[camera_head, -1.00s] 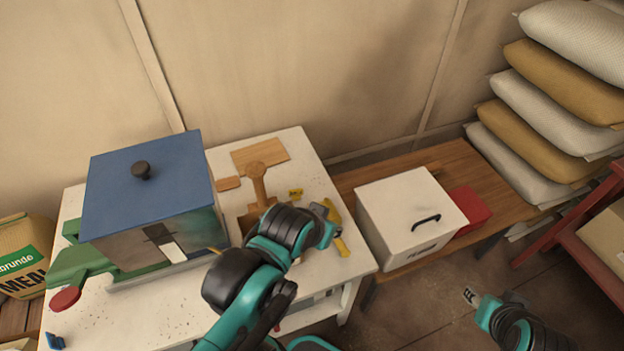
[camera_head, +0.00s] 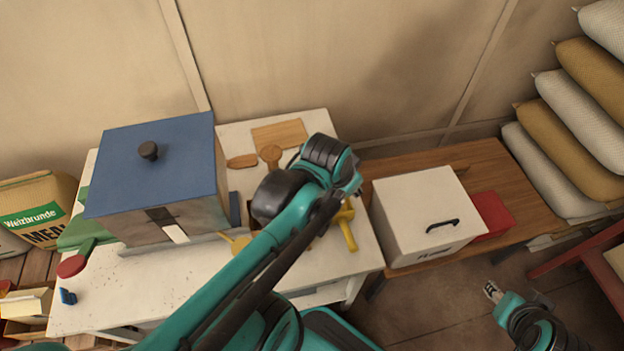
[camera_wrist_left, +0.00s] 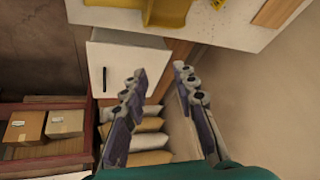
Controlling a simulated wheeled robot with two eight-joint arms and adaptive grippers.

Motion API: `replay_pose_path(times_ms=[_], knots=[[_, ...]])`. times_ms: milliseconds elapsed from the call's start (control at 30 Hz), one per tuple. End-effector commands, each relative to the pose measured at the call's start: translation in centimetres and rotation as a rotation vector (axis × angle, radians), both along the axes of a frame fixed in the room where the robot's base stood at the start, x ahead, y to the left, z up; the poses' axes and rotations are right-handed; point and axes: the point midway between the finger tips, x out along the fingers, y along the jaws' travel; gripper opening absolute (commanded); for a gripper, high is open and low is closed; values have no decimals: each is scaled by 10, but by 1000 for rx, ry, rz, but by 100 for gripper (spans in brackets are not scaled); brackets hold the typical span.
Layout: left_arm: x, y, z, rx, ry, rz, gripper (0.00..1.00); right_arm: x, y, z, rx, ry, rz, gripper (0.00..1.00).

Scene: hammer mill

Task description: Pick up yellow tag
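The yellow tag (camera_wrist_left: 217,4) shows only as a small yellow piece with dark marks at the top edge of the left wrist view, on the white tabletop. In the head view my left arm hides it. My left gripper (camera_wrist_left: 160,72) is open and empty, its two fingers apart. In the head view this gripper (camera_head: 355,185) is over the right part of the white table, beside a yellow tool (camera_head: 346,228). My right gripper (camera_head: 492,291) is low at the right, away from the table; its finger opening is too small to tell.
A blue-topped metal box (camera_head: 155,170) stands on the white table (camera_head: 150,290). A wooden board (camera_head: 280,134) lies at the back. A white box with a black handle (camera_head: 415,205) and a red box (camera_head: 492,213) sit on the wooden bench (camera_head: 470,165). Sacks (camera_head: 570,145) are stacked at right.

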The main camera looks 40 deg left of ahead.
Motion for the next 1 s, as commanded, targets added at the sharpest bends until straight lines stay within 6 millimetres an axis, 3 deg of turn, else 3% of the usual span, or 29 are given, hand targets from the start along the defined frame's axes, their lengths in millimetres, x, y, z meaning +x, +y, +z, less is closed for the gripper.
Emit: replay_pose_path(times_ms=[267, 433, 600, 800, 1000], knots=[[38, 59, -18, 76, 155, -189, 28, 0, 0, 8, 0, 0, 0, 40], [57, 111, -51, 89, 260, -373, 28, 0, 0, 14, 0, 0, 0, 40], [63, 155, -89, 75, 321, -542, 28, 0, 0, 18, 0, 0, 0, 40], [61, 179, -115, 57, 342, -650, 28, 0, 0, 19, 0, 0, 0, 40], [63, 179, -137, 54, 344, -669, 28, 0, 0, 11, 0, 0, 0, 40]])
